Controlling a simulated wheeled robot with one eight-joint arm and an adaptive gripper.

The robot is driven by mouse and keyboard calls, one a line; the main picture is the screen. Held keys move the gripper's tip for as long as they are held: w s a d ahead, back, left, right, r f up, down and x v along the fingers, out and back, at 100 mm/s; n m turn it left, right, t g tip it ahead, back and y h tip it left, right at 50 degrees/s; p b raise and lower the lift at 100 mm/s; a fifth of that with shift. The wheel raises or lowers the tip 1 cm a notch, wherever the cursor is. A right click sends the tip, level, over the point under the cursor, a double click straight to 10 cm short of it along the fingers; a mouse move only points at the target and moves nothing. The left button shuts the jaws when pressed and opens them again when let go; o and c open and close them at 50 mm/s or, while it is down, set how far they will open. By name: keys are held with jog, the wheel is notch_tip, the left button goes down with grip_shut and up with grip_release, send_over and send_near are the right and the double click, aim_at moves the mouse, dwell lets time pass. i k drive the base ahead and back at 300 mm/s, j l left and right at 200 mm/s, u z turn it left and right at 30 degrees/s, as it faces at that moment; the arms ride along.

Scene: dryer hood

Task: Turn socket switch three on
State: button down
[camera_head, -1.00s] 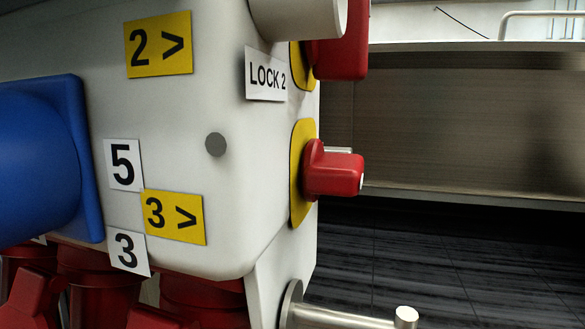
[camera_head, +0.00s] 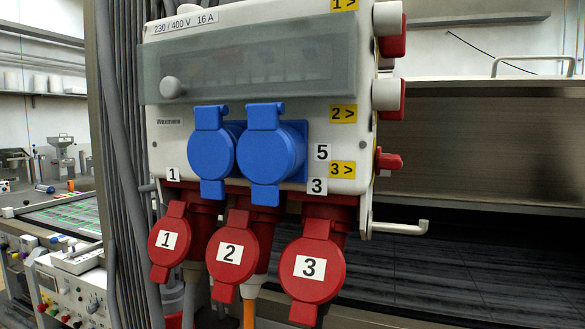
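Socket switch three is the red rotary knob (camera_head: 388,160) on the right side wall of the white distribution box (camera_head: 372,60). It sits beside the yellow "3 >" label (camera_head: 342,170) and seems to lie roughly horizontal, seen edge-on. Its yellow backing plate is almost hidden at this angle. Red socket 3 (camera_head: 310,266), with its lid closed, hangs below the box. My gripper is not in view, so I cannot see whether it is open or shut.
Two other red switches with white covers, an upper one (camera_head: 390,30) and a lower one (camera_head: 388,98), stick out above. A metal bar (camera_head: 400,228) juts right below the knob. Blue sockets (camera_head: 265,150) face forward. A shelf (camera_head: 480,130) stands behind, right.

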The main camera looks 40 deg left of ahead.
aim_at(389, 162)
jog(key=u, duration=1.7)
